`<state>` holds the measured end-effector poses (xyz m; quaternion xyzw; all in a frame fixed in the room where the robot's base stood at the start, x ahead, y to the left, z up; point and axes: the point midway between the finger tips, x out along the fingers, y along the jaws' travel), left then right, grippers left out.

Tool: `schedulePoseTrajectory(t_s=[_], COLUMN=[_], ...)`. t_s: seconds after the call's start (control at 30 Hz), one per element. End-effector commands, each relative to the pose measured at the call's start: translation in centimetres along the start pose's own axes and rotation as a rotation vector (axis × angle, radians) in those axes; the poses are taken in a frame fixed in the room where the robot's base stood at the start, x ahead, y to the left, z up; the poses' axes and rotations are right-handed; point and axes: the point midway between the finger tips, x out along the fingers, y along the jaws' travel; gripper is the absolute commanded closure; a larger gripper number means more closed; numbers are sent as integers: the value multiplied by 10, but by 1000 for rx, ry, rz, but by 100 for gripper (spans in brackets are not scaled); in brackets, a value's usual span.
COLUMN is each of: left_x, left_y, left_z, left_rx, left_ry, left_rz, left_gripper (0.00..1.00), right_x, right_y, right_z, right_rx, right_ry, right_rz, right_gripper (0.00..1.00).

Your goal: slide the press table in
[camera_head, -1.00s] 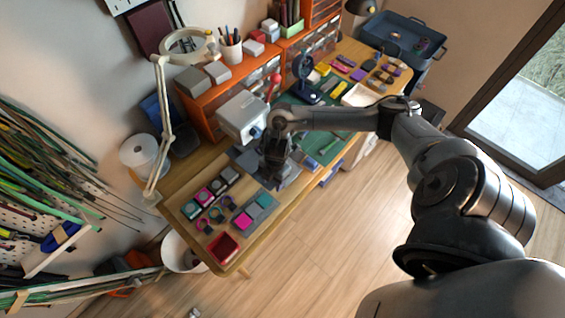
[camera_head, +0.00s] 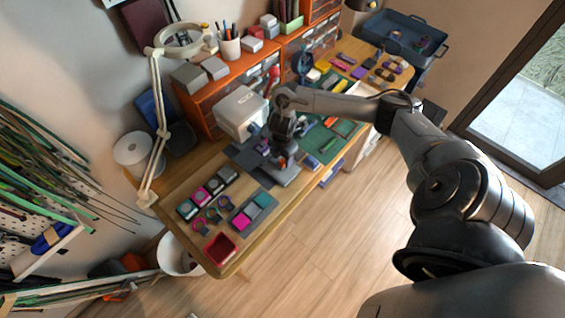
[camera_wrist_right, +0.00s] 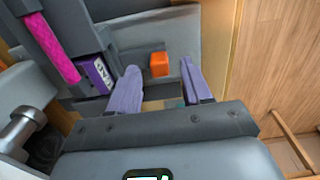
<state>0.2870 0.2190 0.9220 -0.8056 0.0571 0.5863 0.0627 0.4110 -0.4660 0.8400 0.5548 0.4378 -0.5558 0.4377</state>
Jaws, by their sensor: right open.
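The press (camera_head: 240,112) is a pale grey box with a red handle (camera_head: 272,76) on the workbench. A flat dark grey plate, which looks like the press table (camera_head: 284,178), lies in front of it toward the bench's front edge. My right gripper (camera_head: 281,158) is just above this plate. An orange block (camera_wrist_right: 159,64) sits on the grey surface just beyond the fingertips. I cannot tell whether the fingers touch anything. My left gripper is not in view.
A purple labelled box (camera_wrist_right: 97,74) and a magenta braided cord (camera_wrist_right: 52,48) lie left of the fingers. Small coloured boxes and a red tray (camera_head: 221,248) are left on the bench. A green mat (camera_head: 325,140) is to the right. The floor in front is clear.

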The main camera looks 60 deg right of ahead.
Motion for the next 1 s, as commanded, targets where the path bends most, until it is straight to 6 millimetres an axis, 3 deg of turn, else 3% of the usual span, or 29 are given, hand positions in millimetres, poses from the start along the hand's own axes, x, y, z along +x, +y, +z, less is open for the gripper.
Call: schedulePoseTrajectory(t_s=[0.2,0.6,0.9,1.0], left_x=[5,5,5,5], left_y=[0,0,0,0], left_z=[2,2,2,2], left_rx=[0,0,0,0], left_ry=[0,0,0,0], left_rz=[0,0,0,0], left_gripper=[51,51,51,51], right_x=[21,26,25,25], right_y=[0,0,0,0], right_z=[-1,0,-1,-1], right_rx=[0,-1,-1,-1], right_ry=[1,1,1,1], right_rz=[0,1,1,1], right_gripper=[51,51,97,100])
